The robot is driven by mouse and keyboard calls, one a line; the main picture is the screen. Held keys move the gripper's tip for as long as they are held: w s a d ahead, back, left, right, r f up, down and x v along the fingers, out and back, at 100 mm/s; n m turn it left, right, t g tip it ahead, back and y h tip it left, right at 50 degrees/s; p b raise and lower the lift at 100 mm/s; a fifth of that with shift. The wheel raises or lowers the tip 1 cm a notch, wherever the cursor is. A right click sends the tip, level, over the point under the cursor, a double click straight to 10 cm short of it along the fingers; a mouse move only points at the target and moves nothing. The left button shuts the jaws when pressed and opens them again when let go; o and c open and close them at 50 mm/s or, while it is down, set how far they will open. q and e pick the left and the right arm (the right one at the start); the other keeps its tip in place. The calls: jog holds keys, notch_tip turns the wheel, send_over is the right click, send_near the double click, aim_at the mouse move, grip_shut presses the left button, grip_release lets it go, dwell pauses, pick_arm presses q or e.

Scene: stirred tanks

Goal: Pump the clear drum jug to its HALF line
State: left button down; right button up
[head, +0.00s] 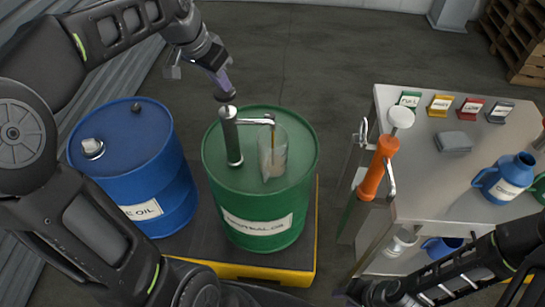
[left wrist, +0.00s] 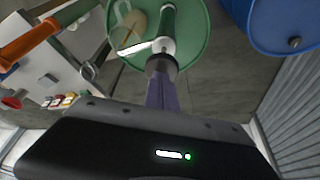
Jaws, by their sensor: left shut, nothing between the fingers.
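A clear drum jug (head: 273,158) stands on top of the green drum (head: 215,180), under the spout of a hand pump (head: 230,137). The jug looks tan inside, but its lines and liquid level are too small to read. The pump rises upright from the drum, with a dark knob on top. My left gripper (head: 223,88), with purple fingers, points down at the knob, shut with nothing between its fingers. In the left wrist view the fingers (left wrist: 161,85) end at the knob; contact is unclear. My right gripper (head: 358,291) is at the lower edge, its fingers indistinct.
A blue drum (head: 125,165) stands left of the green one on a dark, yellow-edged pallet (head: 262,273). A grey table (head: 430,175) at right holds coloured label cards, a grey cloth and a blue jug (head: 503,180). An orange pump (head: 377,165) stands at its left edge.

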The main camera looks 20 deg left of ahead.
aim_at(222, 93)
pick_arm(q)
jog(key=shift+f+b, duration=1.6)
jog(key=shift+f, duration=0.6)
jog(key=shift+r+p, duration=3)
jog(key=shift+r, duration=1)
jog(key=shift+f+b, duration=3.15)
jog(key=shift+f, duration=0.75)
notch_tip(222, 93, up, 8)
jog(key=p, duration=0.6)
jog(key=shift+f, duration=0.1)
